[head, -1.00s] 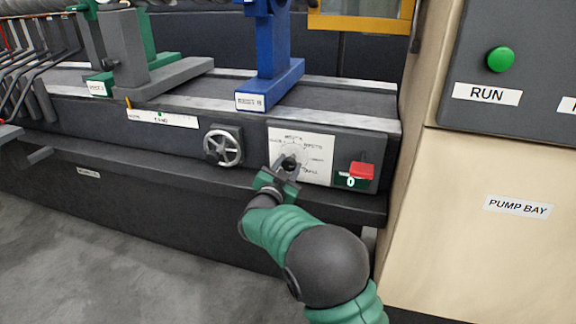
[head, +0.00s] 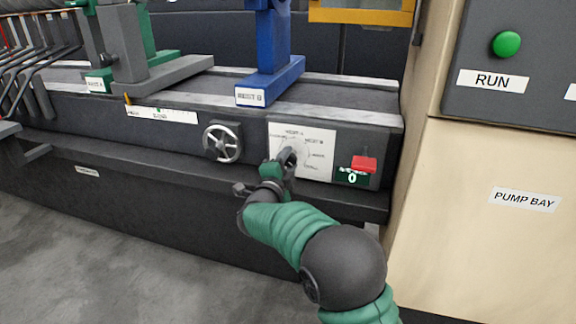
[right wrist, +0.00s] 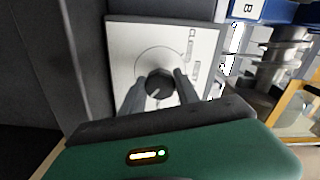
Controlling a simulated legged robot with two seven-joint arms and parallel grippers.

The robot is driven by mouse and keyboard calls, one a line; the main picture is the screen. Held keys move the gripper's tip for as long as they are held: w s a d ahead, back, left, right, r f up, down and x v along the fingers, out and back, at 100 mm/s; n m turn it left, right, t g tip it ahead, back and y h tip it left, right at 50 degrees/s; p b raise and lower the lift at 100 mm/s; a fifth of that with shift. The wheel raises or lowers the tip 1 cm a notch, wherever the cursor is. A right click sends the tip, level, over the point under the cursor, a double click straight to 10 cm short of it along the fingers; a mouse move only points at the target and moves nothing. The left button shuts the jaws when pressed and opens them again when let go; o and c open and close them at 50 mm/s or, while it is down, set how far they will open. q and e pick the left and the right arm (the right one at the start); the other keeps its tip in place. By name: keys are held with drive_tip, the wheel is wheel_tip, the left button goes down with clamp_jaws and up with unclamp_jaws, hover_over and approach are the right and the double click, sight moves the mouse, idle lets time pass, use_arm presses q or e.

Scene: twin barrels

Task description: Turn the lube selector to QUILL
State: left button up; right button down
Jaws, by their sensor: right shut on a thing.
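The lube selector is a dark round knob (right wrist: 158,84) on a white dial plate (head: 318,146) on the machine's front. The plate's printed labels are small; I cannot read which one the knob points to. My right gripper (head: 287,158) reaches the plate from below and covers most of the knob in the head view. In the right wrist view, its two grey fingers (right wrist: 157,92) are on either side of the knob, shut on it. The knob stays mounted on the plate. My left gripper is not in view.
A handwheel (head: 223,143) sits left of the plate. A red switch (head: 364,164) is close on its right. A blue rest (head: 268,82) stands on the bed above. The beige cabinet (head: 470,190) with a green RUN button (head: 507,44) stands at the right.

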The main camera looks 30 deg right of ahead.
drive_tip(key=shift+f+m, duration=0.35)
drive_tip(key=shift+m, duration=0.25)
drive_tip(key=shift+s, duration=0.1)
drive_tip(key=c, duration=1.2)
unclamp_jaws()
drive_tip(key=shift+c, duration=0.2)
drive_tip(key=o, duration=0.3)
drive_tip(key=shift+r, duration=0.2)
drive_tip(key=shift+o, duration=0.2)
drive_tip(key=shift+s+a+r, duration=0.1)
drive_tip(key=shift+s+a, duration=0.05)
drive_tip(key=shift+a, duration=0.1)
drive_tip(key=p+v, duration=0.6)
drive_tip(key=v, duration=1)
drive_tip(key=shift+a, duration=0.1)
